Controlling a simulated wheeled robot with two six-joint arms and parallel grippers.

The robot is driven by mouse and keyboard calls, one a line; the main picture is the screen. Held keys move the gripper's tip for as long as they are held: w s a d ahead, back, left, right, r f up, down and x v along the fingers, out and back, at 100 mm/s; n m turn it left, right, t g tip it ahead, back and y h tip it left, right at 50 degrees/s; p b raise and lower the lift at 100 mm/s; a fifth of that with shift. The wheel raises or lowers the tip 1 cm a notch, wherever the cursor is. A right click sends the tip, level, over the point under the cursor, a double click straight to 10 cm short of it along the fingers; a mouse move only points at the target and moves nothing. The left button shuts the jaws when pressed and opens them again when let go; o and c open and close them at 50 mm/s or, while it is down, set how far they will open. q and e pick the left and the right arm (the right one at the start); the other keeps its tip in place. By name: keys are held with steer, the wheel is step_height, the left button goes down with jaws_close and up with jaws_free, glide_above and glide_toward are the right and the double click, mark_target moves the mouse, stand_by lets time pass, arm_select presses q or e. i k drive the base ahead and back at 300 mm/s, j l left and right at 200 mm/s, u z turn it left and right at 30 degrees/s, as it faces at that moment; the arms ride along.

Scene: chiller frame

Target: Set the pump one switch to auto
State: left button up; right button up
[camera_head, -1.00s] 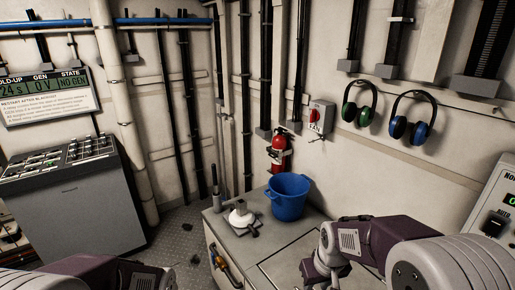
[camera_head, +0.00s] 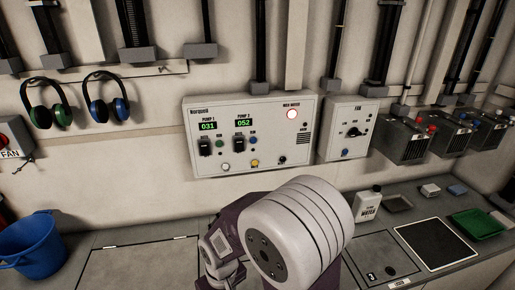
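A grey pump panel (camera_head: 250,134) labelled Norquip hangs on the wall in the middle of the head view. The pump one switch (camera_head: 205,147) is a black switch at its left, below a green display (camera_head: 208,126) reading 031. The pump two switch (camera_head: 240,143) is to its right, below a display reading 052. The position of the pump one switch is too small to read. My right arm stands below the panel, apart from it, and its gripper is not clearly visible. My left gripper is out of view.
A fan box (camera_head: 346,128) is right of the panel, with several batteries (camera_head: 403,141) beyond. A white bottle (camera_head: 368,204), a black mat (camera_head: 437,244) and a green tray (camera_head: 478,224) are on the counter. A blue bucket (camera_head: 32,246) stands at the left. The left counter top is clear.

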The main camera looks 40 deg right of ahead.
mark_target(204, 146)
steer(key=z, duration=0.95)
steer(key=k+l, duration=0.05)
